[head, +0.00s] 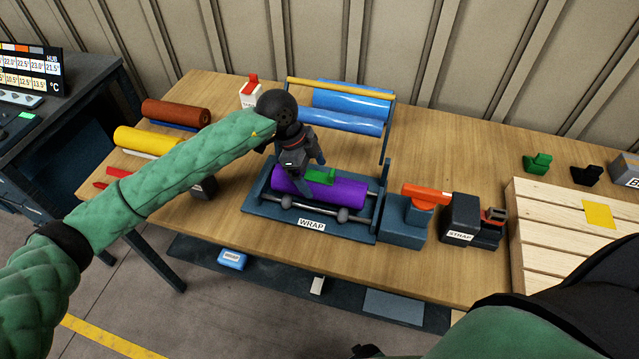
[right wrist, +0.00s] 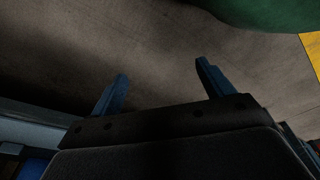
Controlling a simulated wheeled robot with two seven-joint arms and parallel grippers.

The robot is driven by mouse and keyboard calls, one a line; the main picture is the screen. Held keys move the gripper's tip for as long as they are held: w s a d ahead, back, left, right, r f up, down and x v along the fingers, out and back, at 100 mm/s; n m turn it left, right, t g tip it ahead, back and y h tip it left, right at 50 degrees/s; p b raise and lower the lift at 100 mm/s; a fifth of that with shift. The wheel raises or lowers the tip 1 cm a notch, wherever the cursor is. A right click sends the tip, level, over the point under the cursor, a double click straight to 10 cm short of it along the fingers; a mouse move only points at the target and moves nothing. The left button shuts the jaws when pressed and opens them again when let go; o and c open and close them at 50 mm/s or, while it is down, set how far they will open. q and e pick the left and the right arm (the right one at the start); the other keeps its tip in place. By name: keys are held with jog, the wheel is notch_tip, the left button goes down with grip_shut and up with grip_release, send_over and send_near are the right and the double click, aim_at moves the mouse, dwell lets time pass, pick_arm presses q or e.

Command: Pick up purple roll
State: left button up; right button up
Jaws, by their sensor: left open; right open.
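The purple roll (head: 347,191) lies on the blue wrapping stand labelled WRAP (head: 256,200), with a green piece (head: 319,175) on its top. My left gripper (head: 302,168) is right at the roll from above, its dark fingers pointing down by the green piece and over the left half of the roll. It is open; whether a finger touches the roll I cannot tell. My right gripper (right wrist: 158,85) shows in the right wrist view, open and empty, with bare floor beyond its fingers.
A brown roll (head: 176,112) and a yellow roll (head: 148,138) lie at the table's left. Blue film rolls (head: 350,103) hang in a frame behind the stand. A strap tool (head: 462,218) and a wooden pallet (head: 545,240) are on the right.

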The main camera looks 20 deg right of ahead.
pick_arm(q)
jog(key=shift+p+x, duration=1.2)
jog(key=shift+x, duration=0.9)
pick_arm(e)
jog(key=s+d+f, duration=0.2)
jog(key=s, duration=0.3)
jog(key=shift+f, duration=0.4)
pick_arm(q)
jog(key=shift+w+a, duration=0.15)
jog(key=c, duration=1.8)
jog(key=shift+r, duration=0.2)
pick_arm(e)
jog(key=shift+w+f, duration=0.1)
jog(key=shift+f, duration=0.05)
